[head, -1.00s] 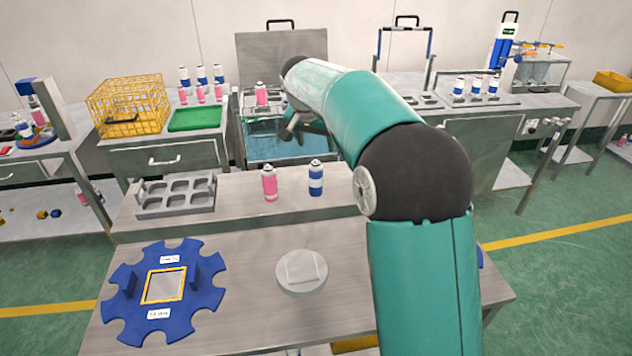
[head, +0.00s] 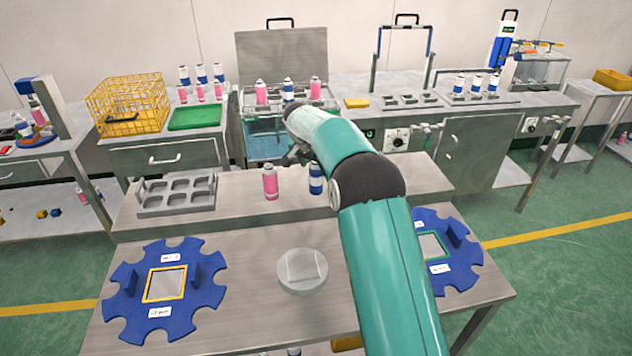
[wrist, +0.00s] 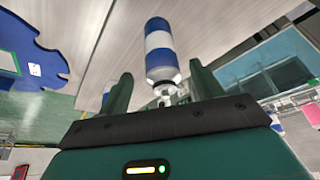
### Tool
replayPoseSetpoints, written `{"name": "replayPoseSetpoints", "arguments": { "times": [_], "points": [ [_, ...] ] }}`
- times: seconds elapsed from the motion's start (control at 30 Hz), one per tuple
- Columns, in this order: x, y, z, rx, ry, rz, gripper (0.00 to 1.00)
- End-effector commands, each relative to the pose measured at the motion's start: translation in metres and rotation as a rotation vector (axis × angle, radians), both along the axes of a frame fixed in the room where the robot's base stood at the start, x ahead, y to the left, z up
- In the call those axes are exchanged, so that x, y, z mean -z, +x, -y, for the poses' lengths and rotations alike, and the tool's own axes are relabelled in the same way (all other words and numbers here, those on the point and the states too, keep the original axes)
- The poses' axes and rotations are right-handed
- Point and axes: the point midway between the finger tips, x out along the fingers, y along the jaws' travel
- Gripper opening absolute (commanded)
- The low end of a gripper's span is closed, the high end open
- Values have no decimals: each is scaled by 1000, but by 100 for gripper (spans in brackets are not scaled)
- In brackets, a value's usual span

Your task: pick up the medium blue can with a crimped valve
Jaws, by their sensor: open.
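A blue-and-white banded can (head: 315,180) stands upright on the raised shelf of the near bench, partly covered by my arm in the head view. My gripper (head: 297,156) is just behind and above it there. In the wrist view the can (wrist: 160,50) appears inverted, its metal top and valve towards my palm. My gripper (wrist: 160,72) is open, one finger on each side of the can in that picture. I see no finger touching it. I cannot tell whether the valve is crimped. Other blue-banded cans stand at the water bath (head: 288,90) and right-hand bench (head: 477,84).
A pink can (head: 270,183) stands close left of the blue one. A metal rack (head: 177,195) with empty pockets is further left. Blue notched plates (head: 190,317) (head: 462,268) and a round grey disc (head: 302,271) lie on the lower bench top.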

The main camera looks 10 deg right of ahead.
Motion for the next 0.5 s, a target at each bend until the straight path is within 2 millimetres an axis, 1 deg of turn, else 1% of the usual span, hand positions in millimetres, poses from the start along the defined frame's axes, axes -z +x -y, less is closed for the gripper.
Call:
{"name": "replayPoseSetpoints", "arguments": {
  "times": [0.3, 0.4, 0.5],
  "points": [
    [41, 15, 9, 0, 1, -3, 66],
    [46, 17, 10, 0, 1, 0, 66],
    [47, 17, 11, 0, 1, 1, 66]
  ]
}}
